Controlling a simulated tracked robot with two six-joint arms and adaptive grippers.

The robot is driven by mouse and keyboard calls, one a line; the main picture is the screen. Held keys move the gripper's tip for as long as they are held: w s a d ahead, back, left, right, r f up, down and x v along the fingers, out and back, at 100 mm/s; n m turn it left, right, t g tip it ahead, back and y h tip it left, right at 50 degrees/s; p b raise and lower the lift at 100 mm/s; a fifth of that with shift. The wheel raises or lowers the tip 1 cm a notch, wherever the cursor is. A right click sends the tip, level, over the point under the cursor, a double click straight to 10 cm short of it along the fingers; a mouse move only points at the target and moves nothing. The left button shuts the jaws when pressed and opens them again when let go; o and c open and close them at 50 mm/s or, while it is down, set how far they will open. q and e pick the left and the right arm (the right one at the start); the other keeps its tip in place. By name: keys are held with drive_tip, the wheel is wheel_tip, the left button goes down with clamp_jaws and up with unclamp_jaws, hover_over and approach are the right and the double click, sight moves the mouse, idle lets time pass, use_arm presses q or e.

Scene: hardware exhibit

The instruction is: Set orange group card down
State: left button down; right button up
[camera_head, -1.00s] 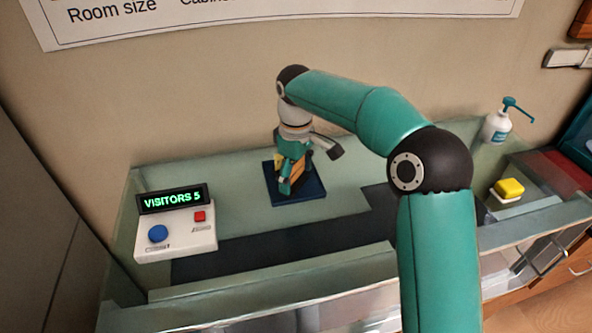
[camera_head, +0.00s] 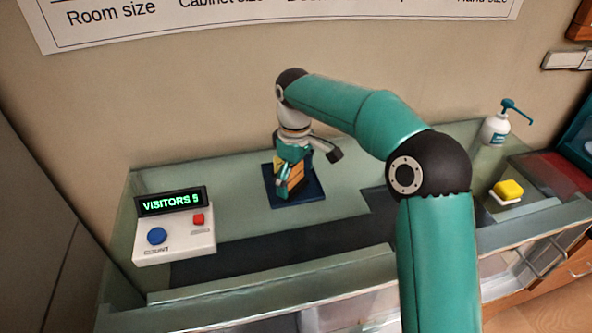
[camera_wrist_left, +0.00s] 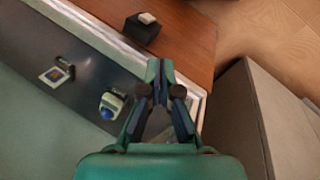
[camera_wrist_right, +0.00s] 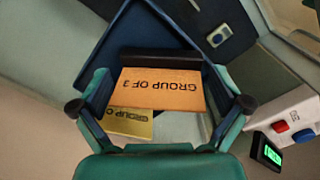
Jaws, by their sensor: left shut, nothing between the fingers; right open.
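The orange card (camera_wrist_right: 160,88), marked "GROUP OF 3", lies in a dark blue tray (camera_wrist_right: 108,48). In the head view the orange card (camera_head: 296,180) is partly hidden by my right gripper (camera_head: 288,182). My right gripper (camera_wrist_right: 157,82) is open, with its fingers on either side of the card and a gap at each side. A yellow card (camera_wrist_right: 130,122), its text partly covered, shows beside the orange one, nearer the wrist. My left gripper (camera_wrist_left: 160,68) is shut and empty; it is outside the head view.
A counter box (camera_head: 172,240) reading "VISITORS 5", with blue and red buttons, stands at the left. A pump bottle (camera_head: 496,128) and a yellow block on a white base (camera_head: 508,190) stand at the right. The glass counter between is mostly clear.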

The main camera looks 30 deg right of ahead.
sight(295, 181)
wheel_tip(295, 181, up, 12)
idle(0.6)
drive_tip(key=shift+f, duration=0.1)
